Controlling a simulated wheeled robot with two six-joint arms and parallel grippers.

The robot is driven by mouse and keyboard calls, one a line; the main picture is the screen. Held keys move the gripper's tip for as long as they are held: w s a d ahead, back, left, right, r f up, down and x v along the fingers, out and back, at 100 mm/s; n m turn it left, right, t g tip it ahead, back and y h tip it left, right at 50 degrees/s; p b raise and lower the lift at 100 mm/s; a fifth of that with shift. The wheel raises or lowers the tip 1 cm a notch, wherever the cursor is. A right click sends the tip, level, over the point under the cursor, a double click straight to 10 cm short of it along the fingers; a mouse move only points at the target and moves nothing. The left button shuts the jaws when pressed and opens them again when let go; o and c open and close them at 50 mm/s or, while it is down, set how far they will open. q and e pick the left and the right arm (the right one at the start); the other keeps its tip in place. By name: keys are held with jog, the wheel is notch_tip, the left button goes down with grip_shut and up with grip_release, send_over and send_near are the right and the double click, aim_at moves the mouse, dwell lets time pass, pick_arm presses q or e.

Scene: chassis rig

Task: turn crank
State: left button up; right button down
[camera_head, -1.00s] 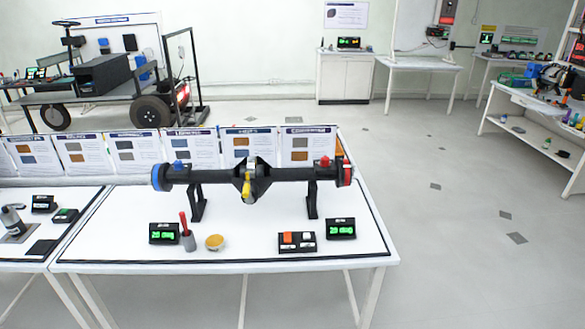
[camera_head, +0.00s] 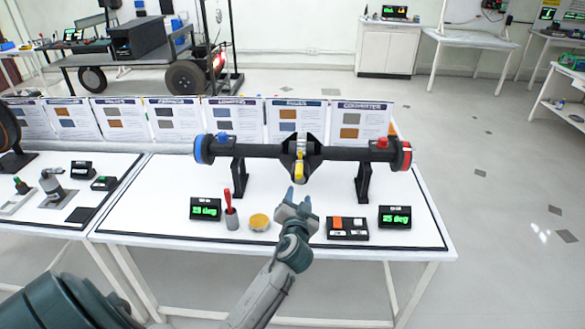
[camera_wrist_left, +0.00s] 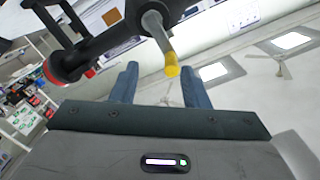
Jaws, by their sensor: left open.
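The crank is a grey arm with a yellow handle (camera_head: 299,168) at the middle of a black axle (camera_head: 255,151). The axle has a blue left end and a red right end and rests on two black stands. My left gripper (camera_head: 298,197) is open and empty, just below and in front of the yellow handle, apart from it. In the left wrist view the yellow handle tip (camera_wrist_left: 172,70) hangs above and between my two blue fingers (camera_wrist_left: 158,85), nearer the right one. My right gripper is not in view.
On the white table (camera_head: 160,190) are two green displays, the right one reading 25 deg (camera_head: 395,217), a red-handled tool in a grey cup (camera_head: 231,215), a yellow round dish (camera_head: 259,222) and a button box (camera_head: 347,228). Sample cards (camera_head: 294,122) stand behind the axle.

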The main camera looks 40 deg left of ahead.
aim_at(300, 169)
pick_arm(q)
jog(key=shift+y, duration=0.3)
jog(key=w+a+r+p, duration=0.1)
jog(key=w, duration=0.1)
jog(key=w+a+p, duration=0.1)
jog(key=w+a, duration=0.1)
jog(key=w, duration=0.1)
jog(key=w+a+r+p, duration=0.1)
jog(key=w+a, duration=0.1)
jog(key=w, duration=0.1)
jog(key=shift+w+a+r, duration=0.15)
jog(key=shift+r, duration=0.2)
jog(key=shift+w+a, duration=0.2)
jog(key=shift+w, duration=0.1)
jog(key=shift+f, duration=0.1)
grip_shut()
jog(key=shift+w, duration=0.1)
